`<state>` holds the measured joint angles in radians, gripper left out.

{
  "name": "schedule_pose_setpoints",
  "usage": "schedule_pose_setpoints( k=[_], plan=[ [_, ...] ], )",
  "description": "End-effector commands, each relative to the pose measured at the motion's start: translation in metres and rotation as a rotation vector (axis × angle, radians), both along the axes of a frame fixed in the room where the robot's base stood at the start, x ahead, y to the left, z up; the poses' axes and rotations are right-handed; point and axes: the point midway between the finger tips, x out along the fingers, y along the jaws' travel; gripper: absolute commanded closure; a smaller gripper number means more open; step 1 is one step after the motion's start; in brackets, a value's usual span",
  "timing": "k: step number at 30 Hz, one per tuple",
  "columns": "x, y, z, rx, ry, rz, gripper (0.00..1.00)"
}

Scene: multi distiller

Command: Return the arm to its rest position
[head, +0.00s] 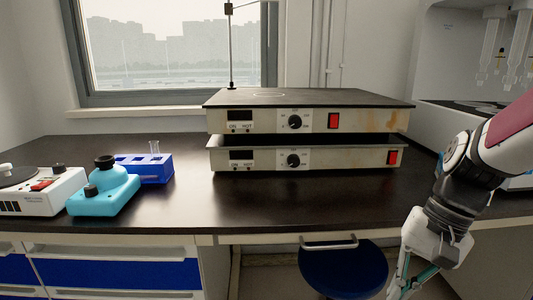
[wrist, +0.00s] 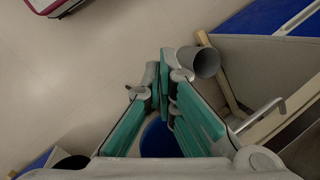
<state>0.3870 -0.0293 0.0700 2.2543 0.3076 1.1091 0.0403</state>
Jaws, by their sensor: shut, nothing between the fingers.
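My arm (head: 462,185) comes in from the right edge in the head view and hangs bent downward in front of the bench's right side. My gripper (head: 408,284) is low, below the benchtop level, near the bottom edge of the view, with its tips cut off or hard to see. In the wrist view, the green fingers of my gripper (wrist: 163,72) come together at their tips. The gripper is shut and holds nothing. The floor and part of a blue stool seat (wrist: 155,138) show behind the fingers.
Two stacked hot plates (head: 305,122) stand on the dark benchtop (head: 290,205). A light-blue device (head: 104,190), a blue tube rack (head: 155,168) and a white device (head: 40,190) stand at left. The stool (head: 343,268) is left of my gripper. A white machine (head: 440,60) stands behind my arm.

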Motion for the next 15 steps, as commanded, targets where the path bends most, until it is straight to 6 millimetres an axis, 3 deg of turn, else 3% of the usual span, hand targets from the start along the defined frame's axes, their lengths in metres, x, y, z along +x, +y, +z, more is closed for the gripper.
schedule_pose_setpoints(
  k=[6,15],
  plan=[
    [-0.064,0.027,0.035,-0.100,-0.053,0.181,1.00],
    [-0.143,0.037,0.051,-0.215,-0.115,0.369,1.00]
  ],
)
